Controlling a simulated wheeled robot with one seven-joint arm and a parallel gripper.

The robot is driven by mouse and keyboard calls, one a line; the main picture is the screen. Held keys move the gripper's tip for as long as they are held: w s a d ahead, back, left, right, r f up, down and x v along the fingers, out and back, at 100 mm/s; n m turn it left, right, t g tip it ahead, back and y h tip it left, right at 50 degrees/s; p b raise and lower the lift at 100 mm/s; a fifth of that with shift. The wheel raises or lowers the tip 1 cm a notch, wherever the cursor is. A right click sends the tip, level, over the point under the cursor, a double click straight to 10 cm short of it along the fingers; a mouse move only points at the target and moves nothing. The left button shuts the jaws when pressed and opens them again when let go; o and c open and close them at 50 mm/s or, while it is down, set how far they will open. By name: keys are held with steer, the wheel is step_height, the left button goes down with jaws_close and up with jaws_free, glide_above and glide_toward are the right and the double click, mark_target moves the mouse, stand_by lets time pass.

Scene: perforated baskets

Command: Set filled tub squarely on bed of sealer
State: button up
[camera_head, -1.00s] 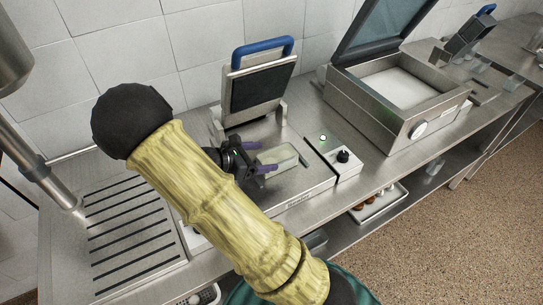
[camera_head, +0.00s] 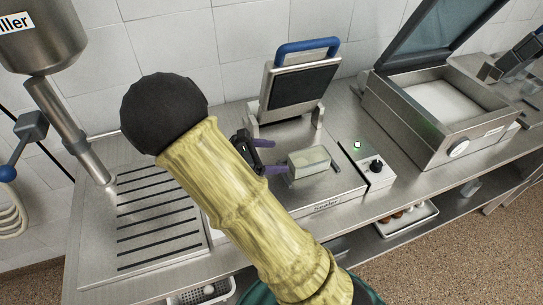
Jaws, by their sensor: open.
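The filled tub (camera_head: 309,162), a small pale box-shaped container, rests on the flat metal bed of the sealer (camera_head: 346,187). Its long side looks roughly in line with the bed's front edge. The sealer's hinged lid (camera_head: 298,85), with a dark plate and blue handle, stands raised behind it. My gripper (camera_head: 270,157) is open to the left of the tub, its purple fingertips pointing toward it with a small gap. My arm hides the left part of the bed.
A control box (camera_head: 375,168) with a green light and black knob adjoins the bed on the right. A larger open-lidded machine (camera_head: 438,105) stands further right. A slotted drain area (camera_head: 158,220) and a filler column (camera_head: 72,130) are on the left.

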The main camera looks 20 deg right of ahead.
steer(key=s+m+y, duration=0.2)
steer(key=s+f+m+g+y, duration=0.1)
steer(key=s+m+y, duration=0.1)
steer(key=s+d+f+m+g+y, duration=0.1)
steer(key=s+m+y, duration=0.1)
steer(key=s, duration=0.1)
steer(key=shift+s+f, duration=0.1)
steer(key=shift+f, duration=0.15)
steer(key=s+m+y, duration=0.1)
steer(key=s+a+m+y, duration=0.1)
steer(key=m, duration=0.1)
steer(key=s+m+y, duration=0.1)
steer(key=shift+a+r+m+y, duration=0.15)
steer(key=shift+a+m+y, duration=0.15)
steer(key=shift+y, duration=0.1)
steer(key=shift+s+a+r+m+t+y, duration=0.35)
steer(key=shift+r+m+t+y, duration=0.3)
steer(key=shift+m, duration=0.65)
steer(key=shift+s+a+r+m+t+y, duration=0.3)
steer(key=shift+r+m+t+y, duration=0.35)
steer(key=shift+m, duration=0.65)
steer(key=shift+s+a+r+m+t+y, duration=0.45)
steer(key=shift+m+t, duration=0.35)
steer(key=shift+m, duration=0.5)
